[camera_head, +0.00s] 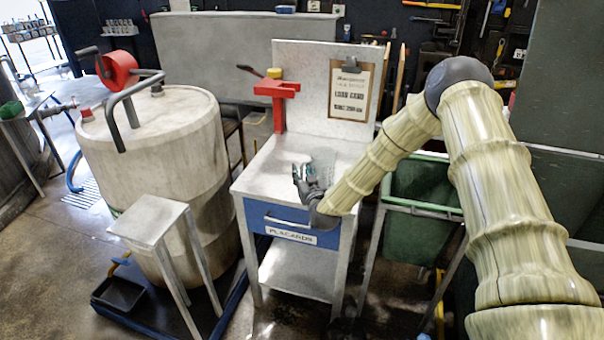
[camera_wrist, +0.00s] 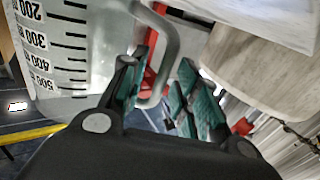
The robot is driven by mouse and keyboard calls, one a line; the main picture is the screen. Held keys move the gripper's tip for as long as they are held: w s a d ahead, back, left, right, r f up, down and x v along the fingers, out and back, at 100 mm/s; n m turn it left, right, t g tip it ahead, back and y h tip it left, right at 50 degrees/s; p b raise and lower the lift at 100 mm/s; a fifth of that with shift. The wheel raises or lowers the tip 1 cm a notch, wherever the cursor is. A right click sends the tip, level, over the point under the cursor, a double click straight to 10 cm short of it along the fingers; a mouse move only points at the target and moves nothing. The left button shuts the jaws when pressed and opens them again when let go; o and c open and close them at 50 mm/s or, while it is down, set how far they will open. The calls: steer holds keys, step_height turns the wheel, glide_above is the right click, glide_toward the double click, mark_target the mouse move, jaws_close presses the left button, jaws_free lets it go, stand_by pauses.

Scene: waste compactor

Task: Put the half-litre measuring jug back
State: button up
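The clear half-litre measuring jug (camera_head: 323,162) is at the grey worktop of the placards stand, partly hidden by my gripper (camera_head: 306,176). In the wrist view the jug (camera_wrist: 75,45) fills the upper left, with black marks from 200 to 500 and a grey looped handle (camera_wrist: 172,50). My gripper (camera_wrist: 165,85) is open there, its green-padded fingers apart. The left finger shows at the handle's loop and the right finger lies beyond the handle. A gap shows between handle and right finger. I cannot tell whether the jug touches the worktop.
The stand's worktop (camera_head: 268,170) has a red bracket (camera_head: 277,95) at its back left and a clipboard (camera_head: 350,92) on its back panel. A large pale drum (camera_head: 165,150) and a small stool (camera_head: 148,220) are at the left. A green bin (camera_head: 420,185) stands at the right.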

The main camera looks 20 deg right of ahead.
steer(key=s+b, duration=0.2)
steer(key=s, duration=1)
steer(key=s+a+f+g+y, duration=0.1)
steer(key=s+a+f+g, duration=0.25)
steer(key=s+f, duration=0.7)
steer(key=s+a+f+g+y, duration=0.1)
steer(key=s+a+f+g, duration=0.3)
steer(key=s+f, duration=0.65)
steer(key=s+d+f+g, duration=0.1)
steer(key=s+f+g, duration=0.2)
steer(key=s, duration=0.6)
steer(key=s+d+f+g+h, duration=0.1)
steer(key=s+f+g, duration=0.2)
steer(key=s, duration=0.7)
steer(key=s+d+f+g+h, duration=0.1)
steer(key=s+f+g, duration=0.2)
steer(key=s, duration=0.6)
steer(key=shift+s+f+g, duration=0.4)
steer(key=shift+g, duration=0.35)
steer(key=shift+m, duration=0.3)
